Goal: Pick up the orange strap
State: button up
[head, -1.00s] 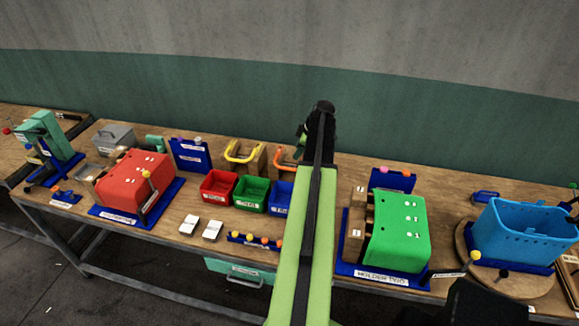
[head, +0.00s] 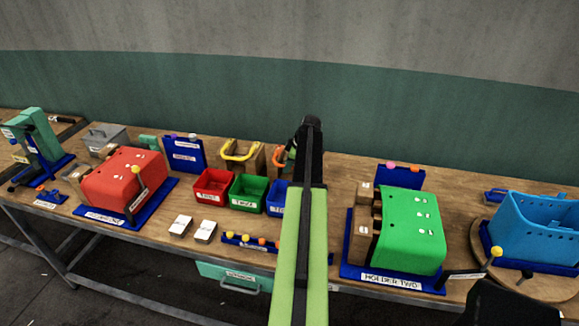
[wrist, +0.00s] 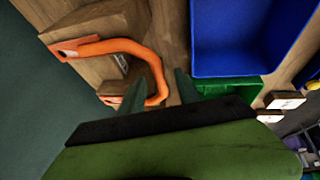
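The orange strap (head: 278,158) is a curved band on a wooden block, just left of my arm in the head view, and partly hidden by it. In the wrist view the orange strap (wrist: 112,46) arches from a block at upper left and bends down toward my gripper (wrist: 160,88). The two green fingertips are apart, one on each side of the strap's bent outer part in the picture. I cannot tell whether they touch it. In the head view my gripper (head: 291,150) is mostly hidden behind the dark arm end.
A yellow strap (head: 240,152) on a wooden block stands left of the orange one. Red (head: 213,201), green (head: 248,207) and blue (head: 276,210) bins stand in front; the blue one (wrist: 240,72) shows close by in the wrist view. The green press (head: 411,230) stands to the right.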

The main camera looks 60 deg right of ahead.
jog(key=shift+r, duration=0.15)
jog(key=shift+c, duration=0.3)
grip_shut()
